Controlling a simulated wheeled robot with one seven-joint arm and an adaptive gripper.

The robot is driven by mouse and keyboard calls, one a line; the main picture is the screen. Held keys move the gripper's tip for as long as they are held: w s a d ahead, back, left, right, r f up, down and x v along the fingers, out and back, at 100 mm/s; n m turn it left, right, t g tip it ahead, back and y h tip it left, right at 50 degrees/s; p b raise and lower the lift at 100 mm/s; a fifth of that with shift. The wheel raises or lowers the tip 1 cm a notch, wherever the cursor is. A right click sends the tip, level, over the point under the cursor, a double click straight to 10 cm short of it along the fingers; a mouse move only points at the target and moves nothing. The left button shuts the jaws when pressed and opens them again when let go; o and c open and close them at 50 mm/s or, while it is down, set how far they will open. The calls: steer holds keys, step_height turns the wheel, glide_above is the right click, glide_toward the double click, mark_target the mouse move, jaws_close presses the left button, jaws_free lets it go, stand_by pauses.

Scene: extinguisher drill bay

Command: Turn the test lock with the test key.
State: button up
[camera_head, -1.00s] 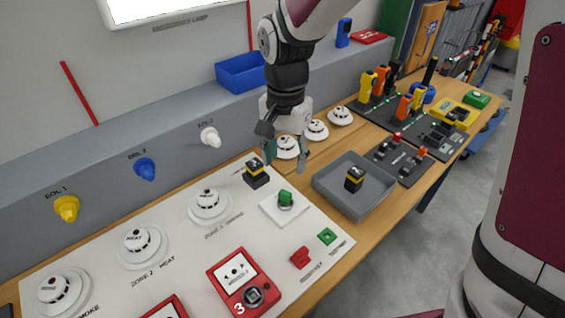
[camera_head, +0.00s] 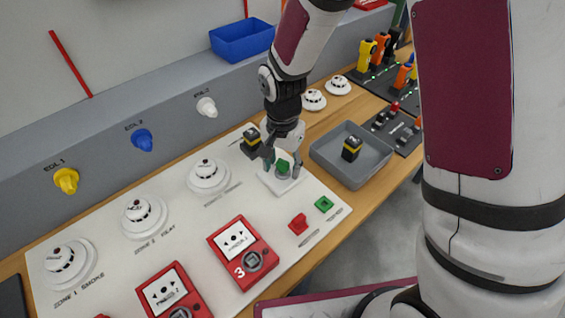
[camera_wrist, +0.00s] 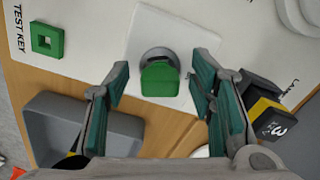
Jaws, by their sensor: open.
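The green test key (camera_head: 283,164) stands in the round grey test lock (camera_wrist: 158,56) on a square white plate (camera_head: 286,186). In the wrist view the key's green head (camera_wrist: 160,80) shows between my fingers. My gripper (camera_head: 282,168) is open and pointing down at the lock, with one teal-padded finger on each side of the key. In the wrist view there is a gap between each finger and the key. The key's lower part is hidden inside the lock.
A black-and-yellow block (camera_head: 251,141) marked 3 stands close beside the gripper; a similar block (camera_head: 351,149) sits in the grey tray (camera_head: 345,178). A green square with a hole (camera_wrist: 47,40) lies by the "TEST KEY" label. A red key (camera_head: 298,224) and red call points (camera_head: 242,252) are nearer.

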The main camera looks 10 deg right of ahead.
jaws_close()
steer(key=shift+n, duration=1.1)
steer(key=shift+n, duration=1)
steer(key=shift+n, duration=0.3)
